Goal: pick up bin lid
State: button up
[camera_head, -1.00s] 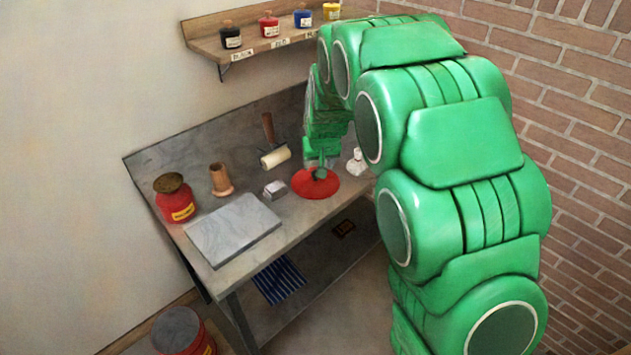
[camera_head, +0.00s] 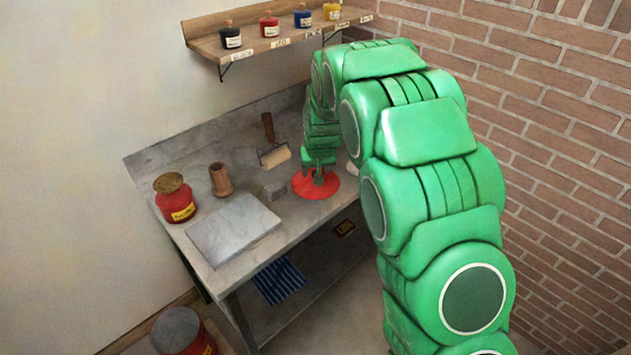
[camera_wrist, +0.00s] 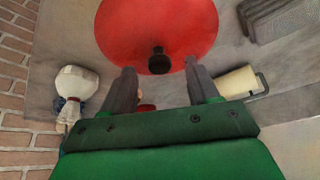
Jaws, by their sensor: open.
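The bin lid (camera_head: 312,190) is a red disc lying on the grey workbench, toward its right end. In the wrist view the red lid (camera_wrist: 155,25) fills the upper middle, with a dark knob (camera_wrist: 159,60) standing on it. My gripper (camera_head: 318,176) is over the lid in the head view. In the wrist view my gripper (camera_wrist: 158,78) is open, one finger on each side below the knob, with nothing between the tips. I cannot tell how high the tips are above the lid.
A brayer (camera_head: 274,155), a small grey block (camera_head: 274,189), a stone slab (camera_head: 233,229), a wooden cylinder (camera_head: 220,180) and a red jar (camera_head: 176,203) stand on the bench. A red bin (camera_head: 183,332) is on the floor.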

jog(key=shift+w+f, duration=0.25)
jog(key=shift+f, duration=0.35)
jog(key=shift+c, duration=0.4)
grip_shut()
jog(key=shift+r, duration=0.15)
